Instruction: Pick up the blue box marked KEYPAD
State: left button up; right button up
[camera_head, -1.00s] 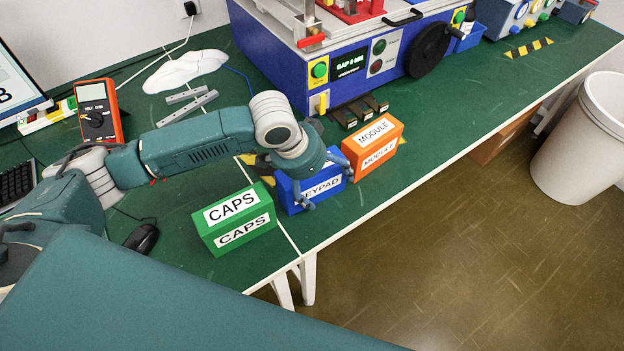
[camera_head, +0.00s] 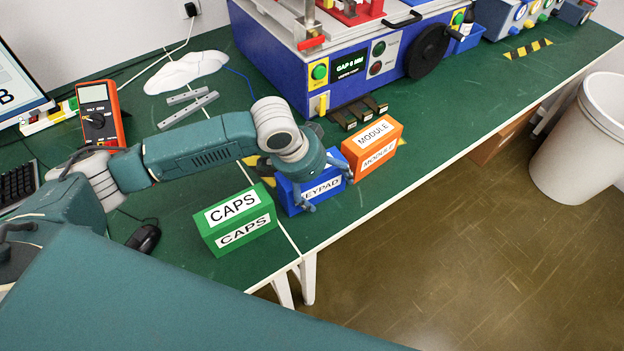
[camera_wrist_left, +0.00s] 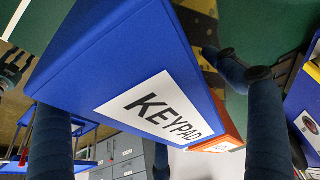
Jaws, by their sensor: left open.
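The blue box marked KEYPAD (camera_head: 322,188) stands on the green bench between the green CAPS box and the orange MODULE box. My left gripper (camera_head: 329,195) is right at it, from above, with fingers around the box and partly hiding its label. In the left wrist view the box (camera_wrist_left: 110,65) fills the middle, with its KEYPAD label facing the camera. The open fingers of my left gripper (camera_wrist_left: 160,140) show on either side of it, and I see no clear grip. My right gripper is not in view.
The green CAPS box (camera_head: 236,219) stands close on the left, and the orange MODULE box (camera_head: 373,148) close on the right. The bench (camera_head: 185,225) ends just in front of them. A blue machine (camera_head: 350,65) stands behind. A white bin (camera_head: 583,140) is on the floor at right.

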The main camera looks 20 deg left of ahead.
pick_arm(q)
jog(key=c, duration=1.5)
jog(key=shift+o, duration=0.2)
